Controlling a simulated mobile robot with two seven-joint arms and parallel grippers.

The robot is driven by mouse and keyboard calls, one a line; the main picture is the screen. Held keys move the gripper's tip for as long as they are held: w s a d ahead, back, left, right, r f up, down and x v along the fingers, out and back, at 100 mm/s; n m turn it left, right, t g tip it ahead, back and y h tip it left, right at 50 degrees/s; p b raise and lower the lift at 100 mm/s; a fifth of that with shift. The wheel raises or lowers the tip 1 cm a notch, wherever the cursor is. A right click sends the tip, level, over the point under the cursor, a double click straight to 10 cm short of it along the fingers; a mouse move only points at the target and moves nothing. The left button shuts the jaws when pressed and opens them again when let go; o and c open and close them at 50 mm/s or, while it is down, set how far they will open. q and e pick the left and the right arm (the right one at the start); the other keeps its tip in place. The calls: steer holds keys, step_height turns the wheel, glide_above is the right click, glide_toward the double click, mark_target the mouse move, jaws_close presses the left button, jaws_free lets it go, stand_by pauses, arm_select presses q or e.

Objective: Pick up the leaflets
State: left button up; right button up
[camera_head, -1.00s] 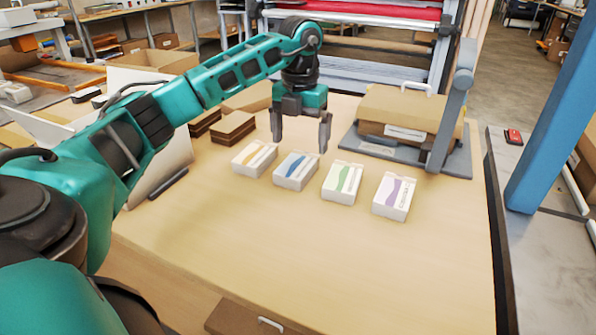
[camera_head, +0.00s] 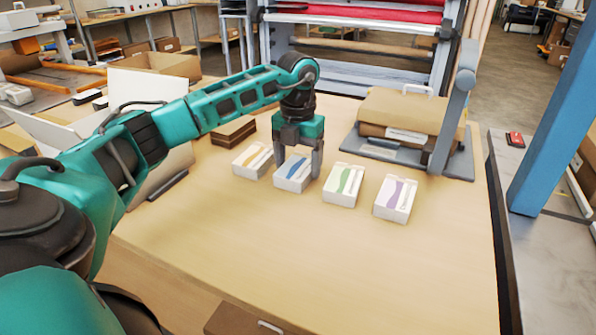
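Several white leaflet stacks lie in a row on the wooden table: one with an orange mark (camera_head: 252,161), one with a blue wave (camera_head: 292,174), one with a green wave (camera_head: 343,186) and one with a purple wave (camera_head: 396,199). My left gripper (camera_head: 298,170) points down at the blue stack, with one finger on each side of it. Its fingers are apart; I cannot tell whether they touch the stack. My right gripper is not in view.
A press-like device with cardboard-coloured boxes (camera_head: 410,112) stands at the back right of the table (camera_head: 300,255). Brown stacks (camera_head: 234,130) lie behind the orange stack. The laminator with a red roll (camera_head: 355,14) stands behind. The front of the table is clear.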

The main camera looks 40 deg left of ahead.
arm_select(q)
steer(key=c, duration=0.7)
steer(key=shift+c, duration=0.5)
steer(key=shift+r, duration=0.15)
